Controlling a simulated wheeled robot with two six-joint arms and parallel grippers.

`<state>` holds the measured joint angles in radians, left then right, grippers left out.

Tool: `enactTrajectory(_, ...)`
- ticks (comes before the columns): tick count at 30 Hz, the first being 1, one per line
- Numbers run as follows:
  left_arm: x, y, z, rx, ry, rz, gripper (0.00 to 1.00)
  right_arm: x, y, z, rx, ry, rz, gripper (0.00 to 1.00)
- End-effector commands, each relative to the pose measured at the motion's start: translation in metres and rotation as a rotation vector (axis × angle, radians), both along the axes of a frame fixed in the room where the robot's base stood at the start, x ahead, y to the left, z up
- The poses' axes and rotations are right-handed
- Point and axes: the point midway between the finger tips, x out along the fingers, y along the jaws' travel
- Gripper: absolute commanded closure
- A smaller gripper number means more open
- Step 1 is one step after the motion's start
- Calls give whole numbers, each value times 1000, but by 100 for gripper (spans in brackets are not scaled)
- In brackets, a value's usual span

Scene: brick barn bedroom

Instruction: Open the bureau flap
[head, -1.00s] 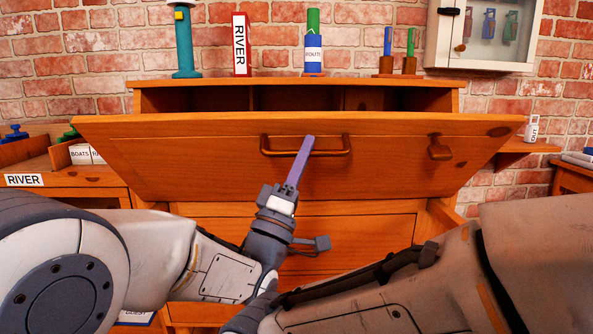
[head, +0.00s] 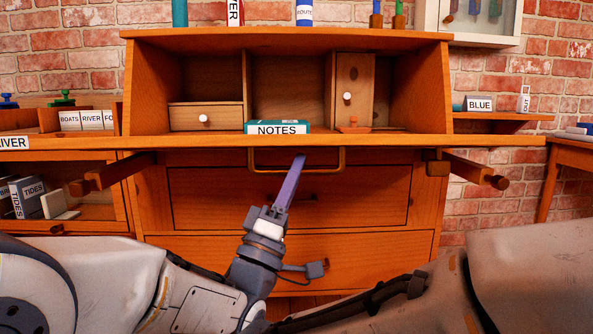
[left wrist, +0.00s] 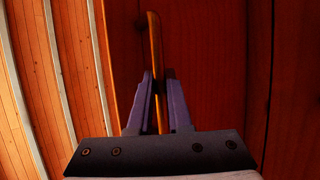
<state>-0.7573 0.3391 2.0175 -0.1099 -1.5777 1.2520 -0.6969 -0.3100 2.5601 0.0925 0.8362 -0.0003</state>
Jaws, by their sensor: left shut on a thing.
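The bureau flap (head: 400,141) is lowered to about level and shows nearly edge-on in the head view. Its bar handle (head: 341,160) hangs below the front edge. My left gripper (head: 299,160) reaches up from below at the handle. In the left wrist view the handle bar (left wrist: 155,60) runs between the two fingers of the left gripper (left wrist: 159,90), which are shut on it. The bureau (head: 145,90) now shows its inside. My right arm comes in at the lower right, but its gripper is out of view.
Wooden supports (head: 110,173) and (head: 476,169) stick out under the flap on both sides. Inside are a NOTES box (head: 277,128), a small drawer (head: 206,118) and a narrow door (head: 354,90). Shelves with boxes stand at left; a small shelf (head: 500,116) is at right.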

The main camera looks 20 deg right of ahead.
Motion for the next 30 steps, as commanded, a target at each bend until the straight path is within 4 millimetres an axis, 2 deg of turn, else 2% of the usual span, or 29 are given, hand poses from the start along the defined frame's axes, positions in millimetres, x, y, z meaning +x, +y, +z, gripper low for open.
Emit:
enactTrajectory(1, 1, -1, -12, 2, 3, 1, 100, 0, 0, -10, 0, 0, 0, 37)
enactTrajectory(6, 3, -1, -22, 2, 4, 0, 100, 0, 0, -19, 0, 0, 0, 37)
enactTrajectory(22, 4, -1, -24, 0, 3, 2, 100, 0, 0, -21, 0, 0, 0, 37)
enactTrajectory(23, 4, -1, -24, 0, 3, 2, 79, 0, 0, -21, 0, 0, 0, 37)
enactTrajectory(24, 4, -1, -24, 0, 2, 2, 64, 0, 0, -21, 0, 0, 0, 37)
enactTrajectory(25, 4, -1, -24, -1, 1, 2, 53, 0, 0, -21, 0, 0, 0, 37)
enactTrajectory(30, 2, -1, -22, -4, -2, 1, 53, 0, 0, -21, 0, 0, 0, 37)
